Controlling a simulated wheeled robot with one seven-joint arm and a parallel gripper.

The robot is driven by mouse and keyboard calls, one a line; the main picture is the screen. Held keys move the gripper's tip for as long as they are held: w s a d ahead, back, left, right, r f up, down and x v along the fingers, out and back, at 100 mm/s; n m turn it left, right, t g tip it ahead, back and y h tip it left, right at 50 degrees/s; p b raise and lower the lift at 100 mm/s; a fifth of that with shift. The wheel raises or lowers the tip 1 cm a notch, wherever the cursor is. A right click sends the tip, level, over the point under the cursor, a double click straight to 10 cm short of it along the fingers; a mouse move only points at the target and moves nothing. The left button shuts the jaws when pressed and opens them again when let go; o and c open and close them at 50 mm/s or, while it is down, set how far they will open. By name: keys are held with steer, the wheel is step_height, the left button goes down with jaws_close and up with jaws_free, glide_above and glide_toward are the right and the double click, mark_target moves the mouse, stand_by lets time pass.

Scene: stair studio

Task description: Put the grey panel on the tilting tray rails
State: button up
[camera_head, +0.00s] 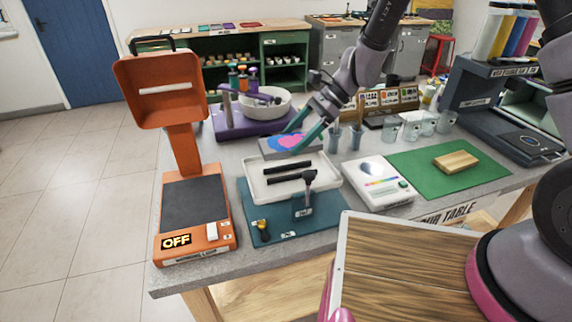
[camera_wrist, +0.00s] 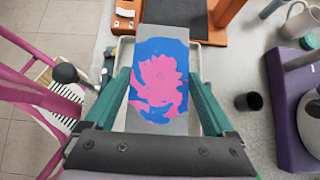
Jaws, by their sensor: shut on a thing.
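The grey panel (camera_head: 286,143), with a blue and pink pattern on its face, is held flat over the far edge of the white tilting tray (camera_head: 256,188). It also fills the middle of the wrist view (camera_wrist: 160,80). My gripper (camera_head: 302,138) is shut on it, with a green finger along each side (camera_wrist: 158,90). Two black rails (camera_head: 288,166) (camera_head: 290,177) lie across the tray, bare in the head view. In the wrist view the panel hides most of the tray, whose pale rim (camera_wrist: 122,52) shows beside it.
The tray stands on a teal base (camera_head: 325,215) with a black-topped post (camera_head: 305,185). An orange machine marked OFF (camera_head: 185,170) is left of it. A white device (camera_head: 378,185) and a green mat (camera_head: 415,160) are right. A purple stand with a bowl (camera_head: 265,103) is behind.

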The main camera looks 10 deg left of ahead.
steer(key=shift+f, duration=3.45)
steer(key=shift+f, duration=0.15)
steer(key=o, duration=1.3)
steer(key=shift+r, duration=0.2)
steer(key=w+d+r+n+t+h, duration=0.1)
steer(key=w+d+r+n+t, duration=0.1)
steer(key=d+r, duration=1)
steer(key=w+d+r+n+t, duration=0.25)
steer(key=d+r, duration=0.65)
steer(key=r, duration=0.5)
steer(key=s+d+r+n+t+h, duration=0.1)
steer(key=s+d+r+t, duration=0.1)
steer(key=s+d+r, duration=0.1)
steer(key=s+d+r+n+t+h, duration=0.1)
steer(key=s+d+r+t+h, duration=0.1)
steer(key=d, duration=0.6)
steer(key=s+d+r+n+t+h, duration=0.1)
steer(key=s+d+r+t, duration=0.2)
steer(key=s+d+r, duration=0.2)
steer(key=shift+d+r+t+h, duration=0.3)
steer(key=shift+d+r, duration=0.15)
steer(key=shift+r, duration=0.4)
